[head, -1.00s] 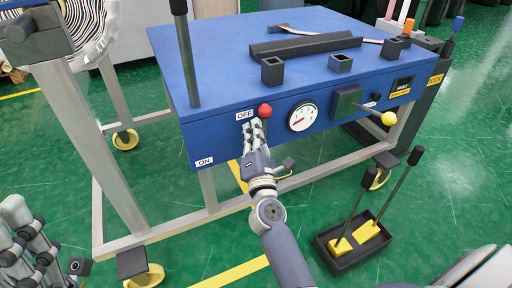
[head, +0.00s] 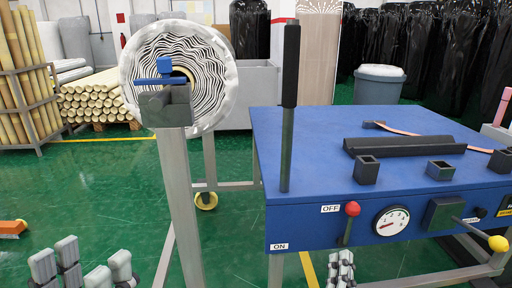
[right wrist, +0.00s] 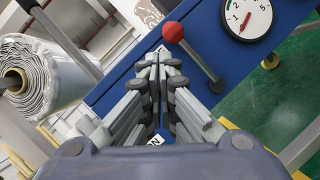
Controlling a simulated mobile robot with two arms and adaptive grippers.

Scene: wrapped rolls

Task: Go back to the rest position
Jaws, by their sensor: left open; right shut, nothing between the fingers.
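My right gripper (head: 341,254) shows at the bottom of the head view, in front of the blue machine table (head: 290,218). In the right wrist view its fingers (right wrist: 160,62) are shut together with nothing between them. The red-knobbed lever (head: 352,209) points up beside the OFF label, and the gripper is below its knob in the head view. In the right wrist view the red knob (right wrist: 173,32) is just beyond the fingertips, outside them. My left gripper (head: 92,264) is open and empty at the bottom left of the head view, partly cut off.
A wrapped roll (head: 205,75) sits on a grey stand (head: 178,200) left of the table. A black upright handle (head: 289,70) rises at the table's near left corner. A gauge (head: 391,221) and a yellow-knobbed lever (head: 497,243) are to the right.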

